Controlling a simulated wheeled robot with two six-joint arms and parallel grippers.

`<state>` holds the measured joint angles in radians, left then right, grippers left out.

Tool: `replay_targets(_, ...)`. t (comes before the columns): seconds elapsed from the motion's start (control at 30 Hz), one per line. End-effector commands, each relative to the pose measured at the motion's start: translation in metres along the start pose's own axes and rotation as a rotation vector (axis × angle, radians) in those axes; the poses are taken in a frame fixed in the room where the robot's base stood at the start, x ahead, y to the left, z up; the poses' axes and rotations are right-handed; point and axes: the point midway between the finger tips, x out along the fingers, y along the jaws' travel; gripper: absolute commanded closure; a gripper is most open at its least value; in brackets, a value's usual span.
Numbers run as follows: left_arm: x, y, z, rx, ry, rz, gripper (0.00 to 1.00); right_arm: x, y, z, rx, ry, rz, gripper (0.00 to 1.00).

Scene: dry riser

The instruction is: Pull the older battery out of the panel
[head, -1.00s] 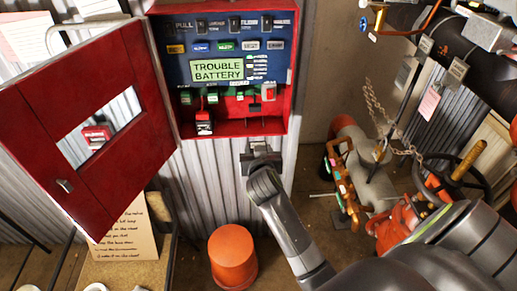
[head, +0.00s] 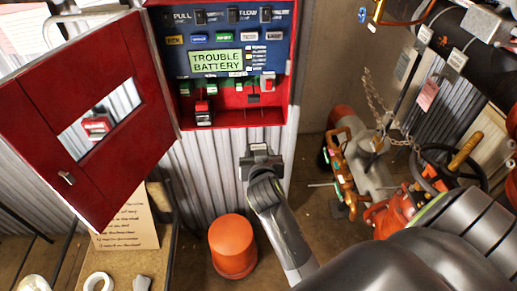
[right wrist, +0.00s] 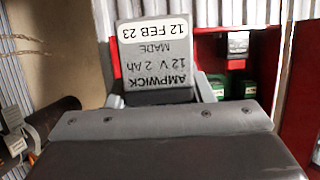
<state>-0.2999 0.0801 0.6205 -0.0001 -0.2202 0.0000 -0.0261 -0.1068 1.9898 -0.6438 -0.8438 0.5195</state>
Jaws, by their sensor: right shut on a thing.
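The red panel (head: 240,119) is open on the wall, and its display reads TROUBLE BATTERY. My right gripper (head: 260,163) is in front of the corrugated wall, just below the panel's bottom edge in the picture. It is shut on a battery (right wrist: 160,50), seen in the right wrist view with an upside-down label reading AMPWICK, 12 V 2 Ah, MADE 12 FEB 23. The battery is apart from the panel as far as I can see, and I cannot clearly make it out in the head view. My left gripper is not in view.
The red door (head: 100,185) with a window hangs open at the left. A red, white and black block (head: 203,112) stands inside the panel's lower left. An orange bucket (head: 233,247) stands on the floor below. Pipes and an orange valve crowd the right.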

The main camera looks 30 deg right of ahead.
Motion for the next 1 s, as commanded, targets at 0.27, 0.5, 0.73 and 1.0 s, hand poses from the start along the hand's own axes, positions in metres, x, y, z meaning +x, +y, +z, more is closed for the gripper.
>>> replay_targets(0.27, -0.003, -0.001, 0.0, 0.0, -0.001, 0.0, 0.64, -0.013, 0.0, 0.002, 0.002, 0.004, -0.001, 1.0)
replay_targets(0.5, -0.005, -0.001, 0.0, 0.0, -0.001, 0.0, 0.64, -0.023, 0.0, 0.006, 0.003, 0.005, -0.001, 1.0)
replay_targets(0.73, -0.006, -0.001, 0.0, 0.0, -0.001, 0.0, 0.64, -0.03, 0.0, 0.008, 0.002, 0.006, 0.0, 1.0)
replay_targets(1.0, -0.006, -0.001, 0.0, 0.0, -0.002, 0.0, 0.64, -0.031, 0.0, 0.008, 0.001, 0.007, 0.0, 1.0)
